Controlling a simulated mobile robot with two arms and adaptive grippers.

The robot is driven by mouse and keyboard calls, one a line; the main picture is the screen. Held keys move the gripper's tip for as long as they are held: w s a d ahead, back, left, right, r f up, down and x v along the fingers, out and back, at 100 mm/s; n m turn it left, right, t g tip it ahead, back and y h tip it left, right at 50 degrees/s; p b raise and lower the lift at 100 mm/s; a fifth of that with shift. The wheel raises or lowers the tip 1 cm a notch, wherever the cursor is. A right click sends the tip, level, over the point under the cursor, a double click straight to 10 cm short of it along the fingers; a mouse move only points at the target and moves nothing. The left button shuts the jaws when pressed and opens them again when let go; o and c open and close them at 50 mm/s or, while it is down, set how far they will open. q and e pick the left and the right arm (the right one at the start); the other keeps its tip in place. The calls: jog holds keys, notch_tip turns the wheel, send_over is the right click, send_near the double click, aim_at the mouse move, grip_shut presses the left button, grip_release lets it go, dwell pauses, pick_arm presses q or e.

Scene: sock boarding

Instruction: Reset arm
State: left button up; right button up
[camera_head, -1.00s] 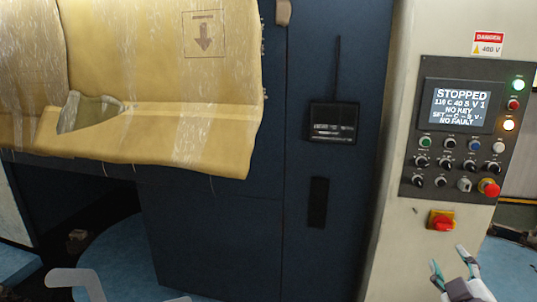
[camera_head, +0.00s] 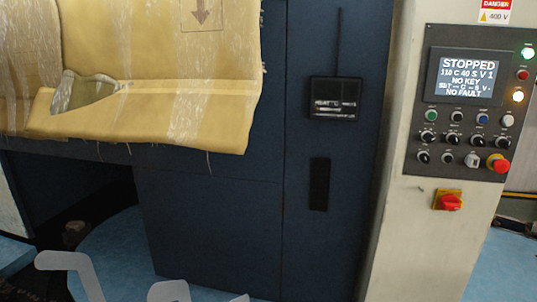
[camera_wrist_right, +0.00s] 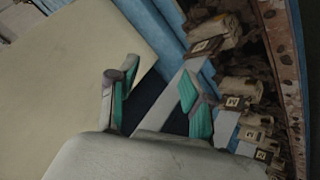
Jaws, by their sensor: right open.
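My right gripper (camera_wrist_right: 160,98) shows in the right wrist view, with its two teal-padded fingers spread apart and nothing visible between them. It is out of the head view. My left gripper is in neither view. A blue machine cabinet (camera_head: 220,225) fills the middle of the head view, partly covered by a yellowish sheet (camera_head: 170,120). The control panel (camera_head: 455,130) at right has a screen (camera_head: 464,75) reading STOPPED, NO KEY and NO FAULT. A red emergency button (camera_head: 498,164) is at its lower right.
Grey bent flat shapes (camera_head: 72,266) stand at the bottom left of the head view. A red-and-yellow switch (camera_head: 448,200) sits below the panel. In the wrist view, a pale surface (camera_wrist_right: 60,90) lies left and several tagged brownish items (camera_wrist_right: 232,88) line the right.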

jog(key=s+a+f+g+b, duration=0.2)
jog(key=s+f, duration=0.6)
jog(key=f, duration=0.4)
jog(key=s+a+f+g+b, duration=0.1)
jog(key=s+a+f+g, duration=0.1)
jog(key=s+f, duration=0.5)
jog(key=s+a+f+m+g+y+b, duration=0.1)
jog(key=s+a+f, duration=0.3)
jog(key=s, duration=0.9)
jog(key=s+a+f+g+y+b, duration=0.1)
jog(key=s+a+f, duration=0.3)
jog(key=s+f, duration=0.6)
jog(key=shift+f+m+g+b, duration=0.25)
jog(key=shift+m+g+b, duration=0.25)
jog(key=shift+g, duration=0.3)
